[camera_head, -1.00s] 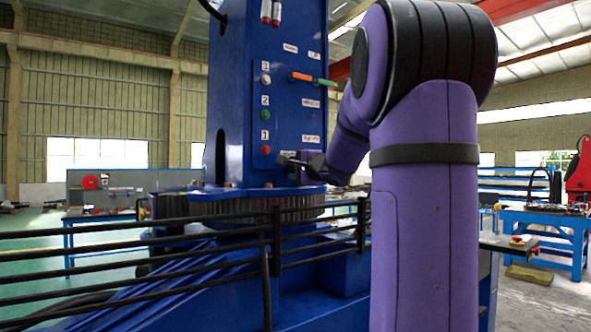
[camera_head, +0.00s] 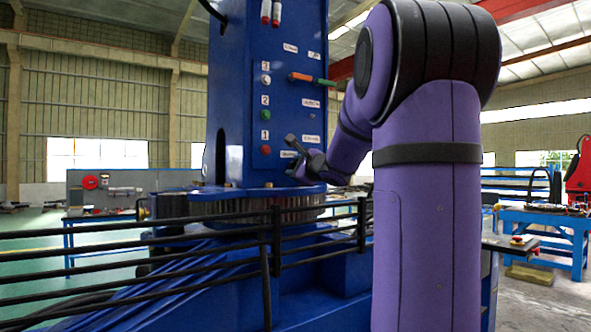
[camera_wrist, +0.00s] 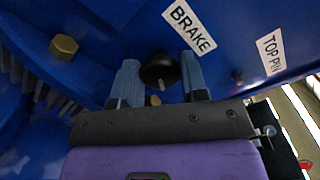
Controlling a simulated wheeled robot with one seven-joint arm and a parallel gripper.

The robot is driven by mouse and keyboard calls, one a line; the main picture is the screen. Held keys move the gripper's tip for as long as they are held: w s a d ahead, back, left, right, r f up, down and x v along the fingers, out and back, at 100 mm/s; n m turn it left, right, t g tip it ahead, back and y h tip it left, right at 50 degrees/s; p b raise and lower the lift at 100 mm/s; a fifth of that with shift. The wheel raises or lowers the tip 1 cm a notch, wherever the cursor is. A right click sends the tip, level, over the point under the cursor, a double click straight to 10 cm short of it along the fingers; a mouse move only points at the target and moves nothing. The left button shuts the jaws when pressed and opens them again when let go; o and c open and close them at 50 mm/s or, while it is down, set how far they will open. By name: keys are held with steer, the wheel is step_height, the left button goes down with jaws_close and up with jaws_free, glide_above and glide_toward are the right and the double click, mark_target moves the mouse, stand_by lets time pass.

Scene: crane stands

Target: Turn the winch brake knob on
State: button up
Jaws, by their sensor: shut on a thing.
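The winch brake knob (camera_wrist: 159,70) is a round black knob with a small pale mark, on the blue panel beside a white "BRAKE" label (camera_wrist: 189,27) in the wrist view. My gripper (camera_wrist: 158,62) has one blue finger on each side of the knob and is shut on it. In the head view my gripper (camera_head: 295,157) is at the lower part of the blue crane column (camera_head: 230,100), turned at a slant. The knob cannot be made out there.
A "TOP PIN" label (camera_wrist: 271,53) is right of the knob. Black railings (camera_head: 180,234) cross in front of the blue base. A brass bolt (camera_wrist: 64,47) sticks out left of the knob.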

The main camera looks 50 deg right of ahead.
steer(key=m, duration=0.5)
steer(key=shift+m, duration=0.3)
steer(key=m, duration=0.5)
steer(key=shift+f+m, duration=0.1)
steer(key=shift+m, duration=0.2)
steer(key=o, duration=0.9)
steer(key=shift+s, duration=0.1)
steer(key=v, duration=1)
steer(key=shift+s+a, duration=0.15)
steer(key=shift+s, duration=0.15)
